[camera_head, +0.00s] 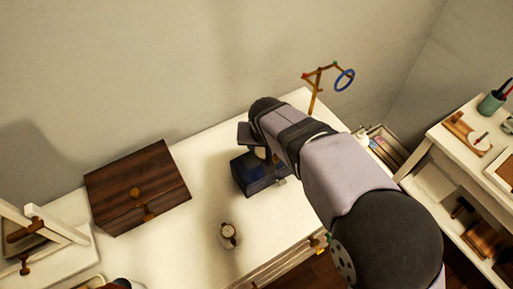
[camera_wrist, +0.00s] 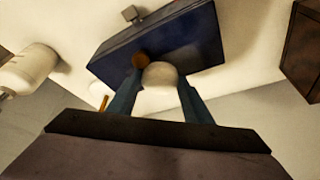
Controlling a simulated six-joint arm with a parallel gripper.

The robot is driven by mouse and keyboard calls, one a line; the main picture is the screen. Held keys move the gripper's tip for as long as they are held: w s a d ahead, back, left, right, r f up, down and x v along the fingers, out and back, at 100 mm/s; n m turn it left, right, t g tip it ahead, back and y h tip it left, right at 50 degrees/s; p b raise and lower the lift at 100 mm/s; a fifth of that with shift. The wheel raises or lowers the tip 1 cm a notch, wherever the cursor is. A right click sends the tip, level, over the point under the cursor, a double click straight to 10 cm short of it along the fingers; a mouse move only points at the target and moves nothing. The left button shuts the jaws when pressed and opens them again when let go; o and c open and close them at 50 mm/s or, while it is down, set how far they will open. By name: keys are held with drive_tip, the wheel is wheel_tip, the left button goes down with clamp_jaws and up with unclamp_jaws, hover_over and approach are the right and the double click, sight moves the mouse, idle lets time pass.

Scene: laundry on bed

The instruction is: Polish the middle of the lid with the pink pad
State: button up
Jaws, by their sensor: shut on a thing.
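My gripper (camera_wrist: 160,80) is shut on a pale, rounded thing (camera_wrist: 161,73) that shows between its two blue-grey fingers. Its colour looks cream in this light; I cannot tell for sure that it is the pink pad. A dark blue box (camera_wrist: 165,32) is right beyond the fingertips, with a metal catch (camera_wrist: 130,13) and a small orange-brown round spot (camera_wrist: 140,60). I cannot tell whether the held thing touches it. In the head view the blue box (camera_head: 252,176) stands on the white top, partly hidden by my gripper (camera_head: 262,153).
A small round brown-and-white object (camera_head: 229,235) is in front. A gold stand with a blue ring (camera_head: 345,80) rises behind. White shelves (camera_head: 440,150) stand right. The white top between is clear.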

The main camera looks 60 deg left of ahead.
drive_tip(key=shift+w+p, duration=0.65)
drive_tip(key=shift+w, duration=2.45)
drive_tip(key=shift+w+p, duration=0.3)
drive_tip(key=shift+w, duration=0.5)
drive_tip(key=s+b, duration=0.1)
drive_tip(key=s, duration=0.3)
drive_tip(key=shift+f, duration=0.15)
drive_tip(key=shift+s+b, duration=1.35)
drive_tip(key=shift+s, duration=3.95)
drive_tip(key=r, duration=0.1)
drive_tip(key=s+r+p, duration=0.1)
drive_tip(key=shift+r, duration=0.35)
wheel_tip(320, 180, up, 6)
drive_tip(key=p, duration=0.4)
drive_tip(key=shift+f, duration=0.2)
